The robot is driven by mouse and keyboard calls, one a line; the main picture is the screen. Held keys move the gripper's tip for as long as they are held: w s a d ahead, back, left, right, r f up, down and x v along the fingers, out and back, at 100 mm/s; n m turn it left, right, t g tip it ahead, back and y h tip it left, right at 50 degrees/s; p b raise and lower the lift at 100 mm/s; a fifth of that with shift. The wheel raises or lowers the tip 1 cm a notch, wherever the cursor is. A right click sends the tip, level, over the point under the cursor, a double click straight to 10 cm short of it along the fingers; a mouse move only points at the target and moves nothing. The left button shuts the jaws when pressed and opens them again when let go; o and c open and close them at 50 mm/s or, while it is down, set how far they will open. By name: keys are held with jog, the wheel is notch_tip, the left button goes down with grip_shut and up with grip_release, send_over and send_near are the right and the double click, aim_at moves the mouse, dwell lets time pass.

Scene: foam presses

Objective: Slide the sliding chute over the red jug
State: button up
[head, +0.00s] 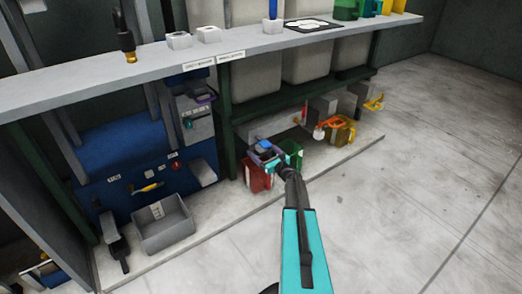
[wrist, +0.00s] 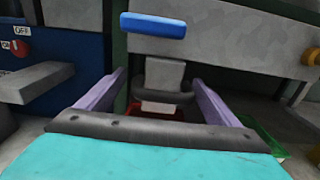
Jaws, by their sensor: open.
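The red jug (head: 257,180) stands on the low ledge under the bench, beneath my gripper (head: 267,157). In the wrist view a strip of the red jug (wrist: 183,116) shows low between the fingers. A grey part, which looks like the sliding chute (wrist: 165,73), appears between the open purple fingers of my gripper (wrist: 159,78). A blue bar (wrist: 153,25) shows above it; how the two join is unclear. The blue piece (head: 264,145) also shows just past my gripper in the head view. I cannot tell whether the fingers touch anything.
A green jug (head: 291,153) stands right beside the red one. An orange jug (head: 338,131) and a yellow item (head: 374,102) are further right. A grey bin (head: 164,225) and a blue panel (head: 120,180) are at left. The floor at right is clear.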

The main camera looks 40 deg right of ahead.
jog(key=s+a+p, duration=0.1)
jog(key=s+p, duration=0.2)
jog(key=s, duration=0.9)
jog(key=shift+s, duration=0.4)
